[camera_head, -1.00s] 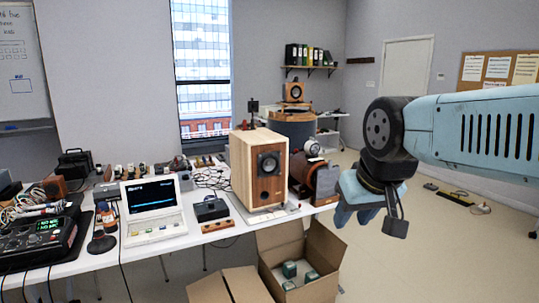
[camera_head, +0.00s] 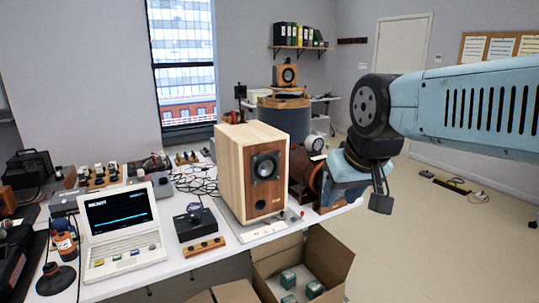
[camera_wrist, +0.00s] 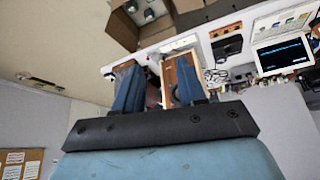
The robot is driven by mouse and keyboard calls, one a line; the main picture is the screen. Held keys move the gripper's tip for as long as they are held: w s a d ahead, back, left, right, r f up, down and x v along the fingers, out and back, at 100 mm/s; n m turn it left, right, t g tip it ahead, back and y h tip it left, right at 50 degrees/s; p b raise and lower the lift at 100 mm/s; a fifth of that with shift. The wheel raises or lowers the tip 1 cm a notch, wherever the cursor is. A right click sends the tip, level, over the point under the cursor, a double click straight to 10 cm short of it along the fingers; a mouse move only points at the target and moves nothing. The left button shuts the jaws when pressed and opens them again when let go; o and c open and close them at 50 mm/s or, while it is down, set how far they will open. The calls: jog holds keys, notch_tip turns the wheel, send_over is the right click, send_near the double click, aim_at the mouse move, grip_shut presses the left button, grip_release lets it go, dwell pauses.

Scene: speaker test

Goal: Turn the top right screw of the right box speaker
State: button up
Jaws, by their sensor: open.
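A light wooden box speaker (camera_head: 235,178) with a brown front and dark round cones stands upright on the white table in the head view. Its screws are too small to make out. My gripper (camera_head: 338,196) is to the right of it at the table's right end, apart from it in the picture. In the wrist view my gripper (camera_wrist: 157,88) shows two blue fingers spread apart with nothing clearly held between them. The speaker also shows in the wrist view (camera_wrist: 185,68), upside down and partly hidden behind the right finger.
A laptop-like device (camera_head: 122,224) and a black box (camera_head: 196,226) stand left. An open cardboard box (camera_head: 325,258) is below the table's front edge.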

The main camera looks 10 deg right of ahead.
jog(key=shift+w+d, duration=0.1)
jog(key=shift+d, duration=0.15)
jog(key=w+d+n+t, duration=0.1)
jog(key=w+d+n, duration=0.15)
jog(key=w, duration=0.25)
jog(key=w+d+f+n+t, duration=0.1)
jog(key=w+n, duration=0.2)
jog(key=w, duration=0.1)
jog(key=w+d+n+t, duration=0.1)
jog(key=w+d+n, duration=0.1)
jog(key=w, duration=0.3)
jog(key=n+t+y, duration=0.5)
jog(key=n+t, duration=0.4)
jog(key=n, duration=2.5)
send_near(279, 155)
jog(key=x, duration=0.8)
jog(key=shift+r, duration=0.15)
jog(key=shift+c, duration=0.3)
